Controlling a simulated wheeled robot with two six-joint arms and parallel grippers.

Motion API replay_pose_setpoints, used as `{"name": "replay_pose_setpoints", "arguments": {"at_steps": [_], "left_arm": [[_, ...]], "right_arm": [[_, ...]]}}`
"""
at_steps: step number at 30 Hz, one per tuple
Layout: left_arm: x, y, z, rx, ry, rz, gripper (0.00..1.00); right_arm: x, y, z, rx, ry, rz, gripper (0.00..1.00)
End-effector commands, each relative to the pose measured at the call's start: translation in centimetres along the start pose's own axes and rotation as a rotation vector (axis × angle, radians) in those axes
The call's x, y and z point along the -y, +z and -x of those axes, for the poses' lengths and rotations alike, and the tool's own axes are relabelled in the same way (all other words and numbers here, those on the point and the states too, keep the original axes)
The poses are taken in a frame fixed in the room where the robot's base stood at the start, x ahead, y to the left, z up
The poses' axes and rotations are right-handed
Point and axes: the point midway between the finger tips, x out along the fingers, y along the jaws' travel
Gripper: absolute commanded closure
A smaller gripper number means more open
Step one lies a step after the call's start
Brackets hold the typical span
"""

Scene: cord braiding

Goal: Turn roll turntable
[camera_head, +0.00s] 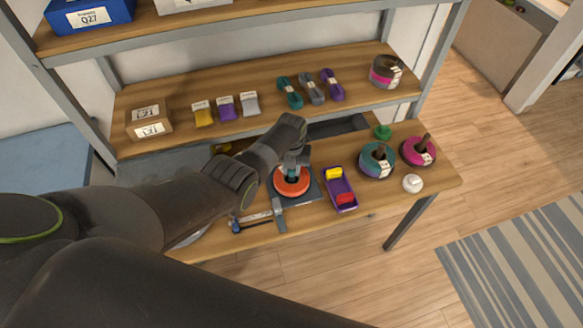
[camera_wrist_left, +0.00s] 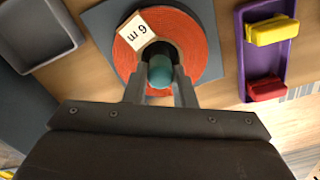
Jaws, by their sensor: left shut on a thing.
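An orange-red roll (camera_head: 291,182) lies flat on a dark square turntable base (camera_head: 314,190) on the bench; a white tag marked "6 m" sits on the roll. In the left wrist view the roll (camera_wrist_left: 187,40) rings a dark centre with a teal knob (camera_wrist_left: 161,71). My left gripper (camera_wrist_left: 160,84) comes down over the centre and is shut on the teal knob, one finger on each side. In the head view my left gripper (camera_head: 291,165) hides part of the roll. My right gripper is not in view.
Right of the turntable is a purple tray (camera_head: 341,202) with yellow and red pieces. Further right stand a teal roll (camera_head: 377,160), a magenta roll (camera_head: 418,151) and a white ball (camera_head: 413,184). A metal tool (camera_head: 256,219) lies at the front. A shelf is above.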

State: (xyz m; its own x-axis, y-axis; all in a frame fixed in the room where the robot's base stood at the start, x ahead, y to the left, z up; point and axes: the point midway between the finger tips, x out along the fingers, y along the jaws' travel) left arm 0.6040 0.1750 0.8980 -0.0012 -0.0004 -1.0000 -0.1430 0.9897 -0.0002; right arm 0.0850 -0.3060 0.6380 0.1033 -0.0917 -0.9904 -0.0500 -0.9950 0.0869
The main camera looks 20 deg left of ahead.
Motion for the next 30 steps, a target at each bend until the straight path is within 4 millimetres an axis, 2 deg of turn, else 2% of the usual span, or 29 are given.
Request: {"name": "replay_pose_setpoints", "arguments": {"at_steps": [4, 5, 9, 22, 30], "left_arm": [[0.0, 0.4, 0.4, 0.011, -0.001, 0.000, 0.99], [0.0, 0.4, 0.4, 0.011, -0.001, 0.000, 0.74], [0.0, 0.3, 0.3, 0.008, 0.000, 0.000, 0.55], [0.0, 0.1, 0.3, 0.002, 0.000, 0.001, 0.55], [0.1, 0.2, 2.0, 0.005, -0.001, 0.001, 0.55]], "right_arm": [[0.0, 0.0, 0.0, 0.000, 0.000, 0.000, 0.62], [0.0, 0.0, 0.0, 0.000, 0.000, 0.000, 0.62], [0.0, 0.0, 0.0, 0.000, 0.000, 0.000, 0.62], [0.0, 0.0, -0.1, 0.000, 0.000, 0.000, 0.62], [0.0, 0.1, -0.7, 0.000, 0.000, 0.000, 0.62]]}}
